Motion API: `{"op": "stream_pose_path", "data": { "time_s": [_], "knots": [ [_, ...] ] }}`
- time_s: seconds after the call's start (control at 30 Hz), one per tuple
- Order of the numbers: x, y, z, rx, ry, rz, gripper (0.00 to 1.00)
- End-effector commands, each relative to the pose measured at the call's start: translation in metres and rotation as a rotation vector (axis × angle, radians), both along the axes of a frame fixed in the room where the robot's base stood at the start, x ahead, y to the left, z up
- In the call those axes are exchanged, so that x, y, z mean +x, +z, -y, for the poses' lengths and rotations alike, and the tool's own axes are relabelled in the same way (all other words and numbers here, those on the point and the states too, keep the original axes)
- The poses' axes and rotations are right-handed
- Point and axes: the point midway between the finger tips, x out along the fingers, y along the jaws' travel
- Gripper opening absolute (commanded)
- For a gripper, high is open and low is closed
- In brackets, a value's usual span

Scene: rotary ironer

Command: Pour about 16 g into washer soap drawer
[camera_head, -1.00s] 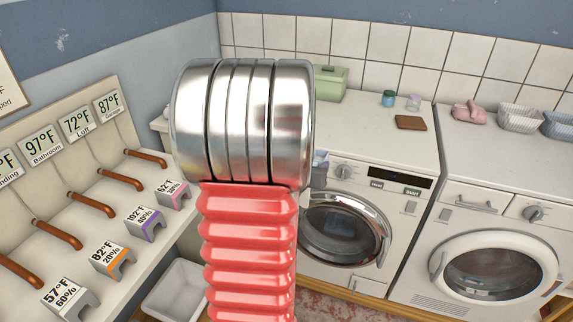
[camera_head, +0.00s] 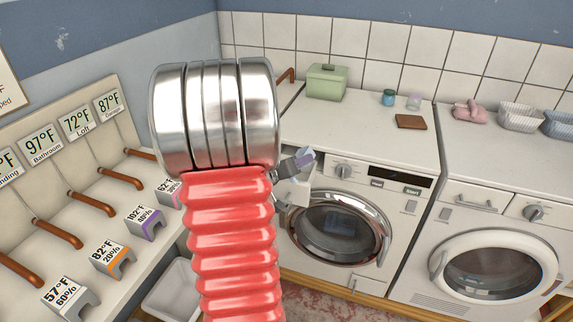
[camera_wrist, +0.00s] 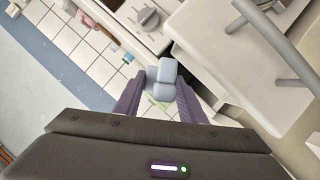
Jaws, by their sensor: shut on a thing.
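My gripper (camera_wrist: 160,108) has purple-grey fingers closed on a small grey-blue scoop-like thing (camera_wrist: 163,74). In the head view, the held thing (camera_head: 304,158) shows just right of my red arm, tilted, in front of the washer's upper left. The washer (camera_head: 400,215) has a round glass door and a knob. A pale box-like part, which looks like the pulled-out soap drawer (camera_head: 298,191), shows below the held thing, partly hidden by my arm. I cannot see inside the scoop or drawer, nor tell whether anything is flowing.
A second machine (camera_head: 490,265) stands to the right. The worktop carries a green box (camera_head: 327,83), small jars (camera_head: 389,97), a brown block (camera_head: 411,121) and baskets (camera_head: 520,118). A rack with labelled pegs (camera_head: 112,258) is on the left, with a white bin (camera_head: 170,291) below.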

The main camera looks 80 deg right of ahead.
Motion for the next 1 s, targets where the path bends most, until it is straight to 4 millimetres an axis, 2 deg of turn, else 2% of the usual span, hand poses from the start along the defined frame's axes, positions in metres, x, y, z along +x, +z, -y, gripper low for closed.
{"op": "stream_pose_path", "data": {
  "time_s": [0.1,0.13,1.0],
  "knots": [
    [0.011,0.002,-0.023,0.007,0.004,-0.052,0.15],
    [0.012,0.002,-0.023,0.011,0.003,-0.083,0.15],
    [0.018,0.012,-0.019,0.064,0.0,-0.478,0.15]
  ]
}}
